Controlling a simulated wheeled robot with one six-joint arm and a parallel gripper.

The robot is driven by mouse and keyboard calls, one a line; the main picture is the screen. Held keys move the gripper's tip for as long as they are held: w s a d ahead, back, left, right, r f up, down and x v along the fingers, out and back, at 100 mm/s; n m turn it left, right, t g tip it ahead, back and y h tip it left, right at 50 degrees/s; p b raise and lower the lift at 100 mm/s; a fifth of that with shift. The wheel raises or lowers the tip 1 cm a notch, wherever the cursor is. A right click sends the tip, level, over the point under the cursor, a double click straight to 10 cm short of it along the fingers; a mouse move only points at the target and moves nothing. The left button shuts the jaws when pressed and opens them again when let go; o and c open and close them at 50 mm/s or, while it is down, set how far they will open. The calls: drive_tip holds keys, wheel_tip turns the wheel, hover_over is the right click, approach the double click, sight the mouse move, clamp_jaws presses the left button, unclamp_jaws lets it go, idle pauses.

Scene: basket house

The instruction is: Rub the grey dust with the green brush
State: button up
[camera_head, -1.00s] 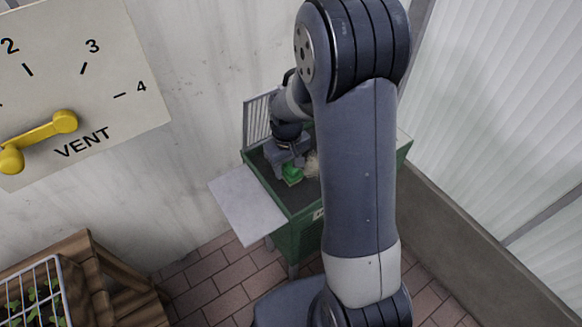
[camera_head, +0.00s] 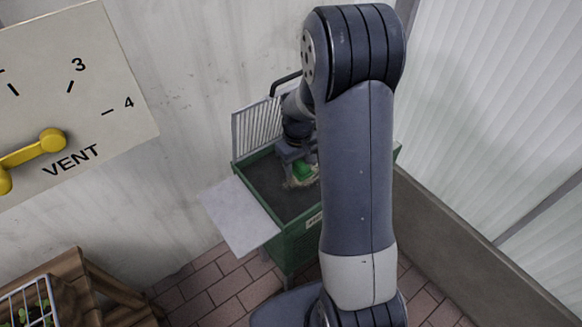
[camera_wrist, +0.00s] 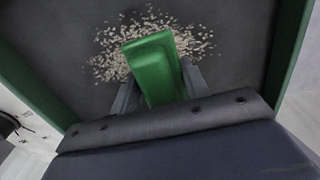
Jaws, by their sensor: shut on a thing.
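My gripper (camera_wrist: 158,90) is shut on the green brush (camera_wrist: 152,65), with a grey finger on each side of it in the wrist view. The brush also shows in the head view (camera_head: 304,171), inside a green bin. The grey dust (camera_wrist: 158,32) is a patch of pale flakes on the dark floor of the bin, around the brush's far end and both its sides. In the head view a little of the dust (camera_head: 291,184) shows beside the brush. The brush covers the middle of the patch, and its underside is hidden, so I cannot tell whether it touches the floor.
The green bin (camera_head: 290,246) has raised walls and stands against the wall. A white panel (camera_head: 240,217) juts from its left side, and a slatted panel (camera_head: 257,133) stands at its back. A vent dial (camera_head: 75,100) with a yellow handle hangs at upper left. A wooden stand (camera_head: 75,277) is at lower left.

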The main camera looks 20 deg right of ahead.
drive_tip(key=shift+w+d, duration=0.25)
drive_tip(key=shift+d, duration=0.55)
drive_tip(key=shift+w+d, duration=0.25)
drive_tip(key=shift+d, duration=0.55)
drive_tip(key=shift+w+d, duration=0.25)
drive_tip(key=shift+d, duration=0.55)
drive_tip(key=shift+w+d+f, duration=0.1)
drive_tip(key=shift+w+d, duration=0.2)
drive_tip(key=shift+d, duration=0.6)
drive_tip(key=shift+w+d+f, duration=0.1)
drive_tip(key=shift+w+d, duration=0.15)
drive_tip(key=shift+d, duration=0.65)
drive_tip(key=shift+r+p, duration=2.45)
drive_tip(key=shift+r, duration=0.65)
wheel_tip(320, 180, up, 3)
drive_tip(key=shift+p, duration=1.05)
drive_tip(key=shift+a, duration=0.1)
